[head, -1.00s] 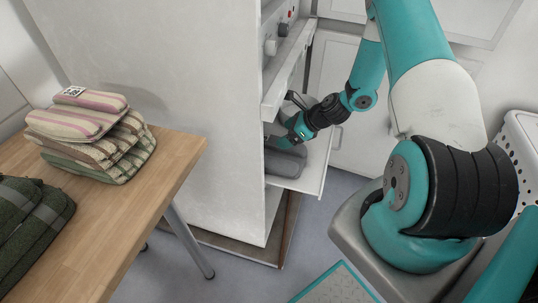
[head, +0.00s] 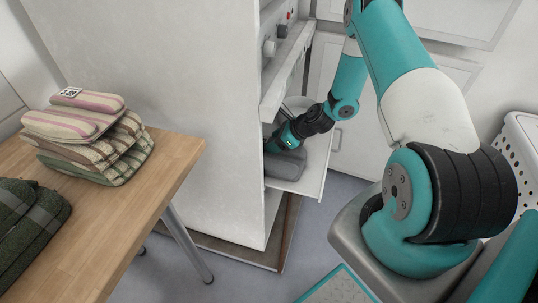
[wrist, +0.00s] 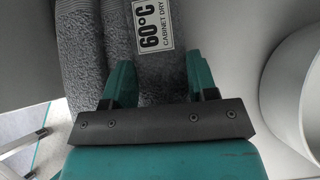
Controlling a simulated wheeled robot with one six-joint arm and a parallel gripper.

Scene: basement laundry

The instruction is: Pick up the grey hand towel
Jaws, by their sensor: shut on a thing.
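The grey hand towel (head: 284,166) is folded and lies on the pulled-out white shelf (head: 315,165) of the tall cabinet. In the wrist view the towel (wrist: 88,48) is fluffy and carries a white label reading "60°C CABINET DRY" (wrist: 152,24). My gripper (head: 283,143) is down at the towel. In the wrist view its two teal fingers (wrist: 160,78) are shut on the towel, one on either side of the fold below the label. The fingertips are partly sunk against the cloth.
A white rounded object (wrist: 300,85) stands close to the right of my gripper in the wrist view. The cabinet side wall (head: 170,110) is just left of the shelf. A wooden table (head: 120,215) holds striped and plaid folded towels (head: 85,130) and dark green ones (head: 30,225). A white basket (head: 518,150) is at right.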

